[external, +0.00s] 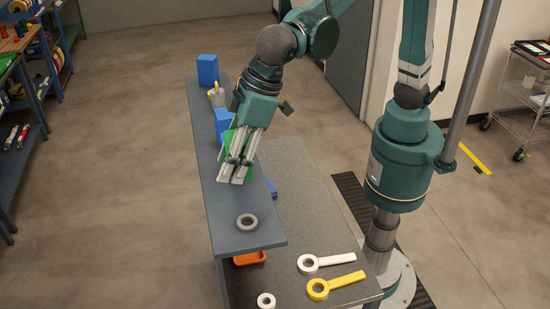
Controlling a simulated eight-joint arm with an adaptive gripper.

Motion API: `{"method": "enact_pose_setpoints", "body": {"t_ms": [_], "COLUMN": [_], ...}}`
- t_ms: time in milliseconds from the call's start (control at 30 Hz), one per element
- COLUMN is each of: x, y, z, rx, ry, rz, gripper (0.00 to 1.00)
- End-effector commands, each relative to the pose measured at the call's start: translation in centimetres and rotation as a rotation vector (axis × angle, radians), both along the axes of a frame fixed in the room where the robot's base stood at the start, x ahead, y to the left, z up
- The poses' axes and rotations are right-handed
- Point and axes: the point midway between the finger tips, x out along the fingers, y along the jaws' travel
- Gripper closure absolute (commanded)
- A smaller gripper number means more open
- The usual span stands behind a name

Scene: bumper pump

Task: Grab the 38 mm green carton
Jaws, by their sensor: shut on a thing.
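The green carton (226,144) is on the narrow grey upper shelf, partly hidden behind my fingers. My gripper (237,173) points down over the shelf and is shut on the green carton, with its silver fingers in front of it. Whether the carton touches the shelf or is lifted cannot be told.
Blue boxes stand on the shelf, one at the far end (208,70) and one just behind the carton (223,120). A grey cup (217,97) stands between them. A grey ring (247,222) lies nearer. White (325,263) and yellow (335,285) ring-ended tools lie on the lower table.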

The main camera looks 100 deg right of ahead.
Motion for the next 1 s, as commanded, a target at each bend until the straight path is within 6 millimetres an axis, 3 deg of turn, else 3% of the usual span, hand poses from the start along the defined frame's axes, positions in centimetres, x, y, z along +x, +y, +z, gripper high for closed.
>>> {"method": "enact_pose_setpoints", "body": {"t_ms": [300,1000], "x": [0.0,0.0], "y": [0.0,0.0], "z": [2.4,2.6], "rx": [0.0,0.0], "ry": [0.0,0.0], "rz": [0.0,0.0], "gripper": [0.73,0.73]}}
